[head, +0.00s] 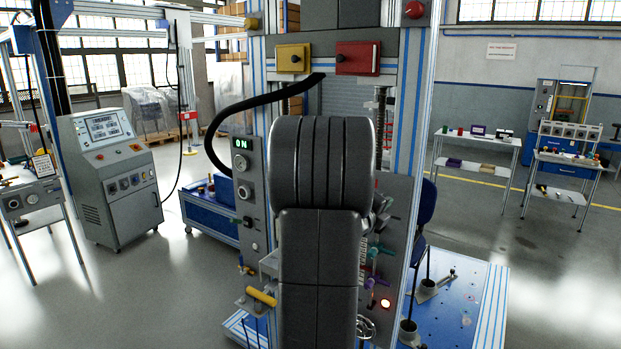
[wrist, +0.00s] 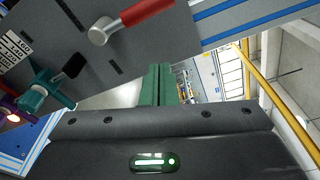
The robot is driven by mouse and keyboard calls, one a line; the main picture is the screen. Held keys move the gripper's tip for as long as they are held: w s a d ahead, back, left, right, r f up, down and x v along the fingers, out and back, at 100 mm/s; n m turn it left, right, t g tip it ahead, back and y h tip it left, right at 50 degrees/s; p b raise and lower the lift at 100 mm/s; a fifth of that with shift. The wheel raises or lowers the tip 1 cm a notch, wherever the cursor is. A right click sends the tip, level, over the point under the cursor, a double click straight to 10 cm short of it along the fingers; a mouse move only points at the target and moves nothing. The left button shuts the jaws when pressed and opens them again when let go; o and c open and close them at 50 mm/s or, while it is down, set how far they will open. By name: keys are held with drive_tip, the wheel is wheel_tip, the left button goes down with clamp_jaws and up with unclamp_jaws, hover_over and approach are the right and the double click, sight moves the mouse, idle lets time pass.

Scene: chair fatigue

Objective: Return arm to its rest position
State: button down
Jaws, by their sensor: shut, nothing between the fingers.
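My gripper (wrist: 159,72) shows in the wrist view as two green fingers side by side, shut with nothing between them. Its dark body with a lit green indicator fills the bottom of that view. In the head view my dark grey arm stands upright in the middle and hides the gripper and part of the test machine. The machine's grey panel (wrist: 90,60) is close to the gripper in the wrist view. It carries a red-handled lever (wrist: 140,15) and a teal valve handle (wrist: 42,90). I see no contact between the fingers and these.
The machine's control box (head: 242,165) reads ON. A blue base plate (head: 465,300) lies right. A grey console (head: 112,175) stands left.

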drive_tip(key=d+f+m, duration=0.1)
drive_tip(key=m, duration=0.1)
drive_tip(key=w+f+m, duration=0.1)
drive_tip(key=m, duration=0.1)
drive_tip(key=w+d+f+m+y+p, duration=0.1)
drive_tip(key=m, duration=0.1)
drive_tip(key=shift+d+f, duration=0.1)
drive_tip(key=shift+d, duration=0.25)
drive_tip(key=m, duration=0.1)
drive_tip(key=f+m, duration=0.1)
drive_tip(key=shift+s+d+f+m+y, duration=0.1)
drive_tip(key=shift+f+m+y, duration=0.15)
drive_tip(key=shift+m+y, duration=0.05)
drive_tip(key=shift+f+m+y, duration=0.3)
drive_tip(key=shift+f+m, duration=0.4)
drive_tip(key=shift+m, duration=0.4)
drive_tip(key=shift+d, duration=0.1)
